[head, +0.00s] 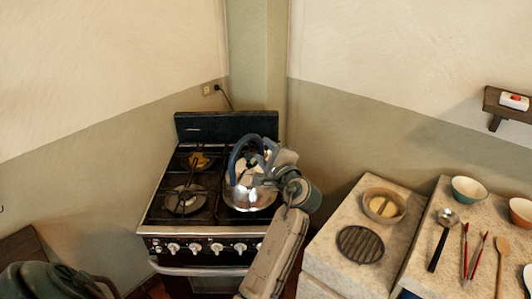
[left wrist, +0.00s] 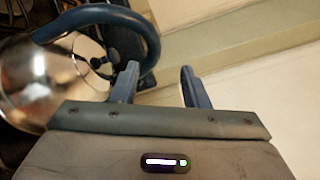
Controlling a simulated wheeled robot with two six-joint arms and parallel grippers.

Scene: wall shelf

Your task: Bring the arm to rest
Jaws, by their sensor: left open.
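A shiny metal kettle (head: 248,196) with a blue arched handle stands on the right side of the stove (head: 180,231). My left gripper (head: 268,157) is beside the kettle's handle, on its right. In the left wrist view the two fingers of my left gripper (left wrist: 158,86) are apart, with nothing held. The kettle (left wrist: 35,85) fills the left of that view, and its blue handle (left wrist: 148,45) curves behind the left finger. I cannot tell whether finger and handle touch. My right gripper is not in view.
A stone counter (head: 318,262) to the right carries a bowl (head: 384,205), a round dark grill (head: 361,244), a ladle (head: 441,238) and other utensils. A small wall shelf (head: 494,105) holds a red and white item. A dark green object (head: 45,282) is at bottom left.

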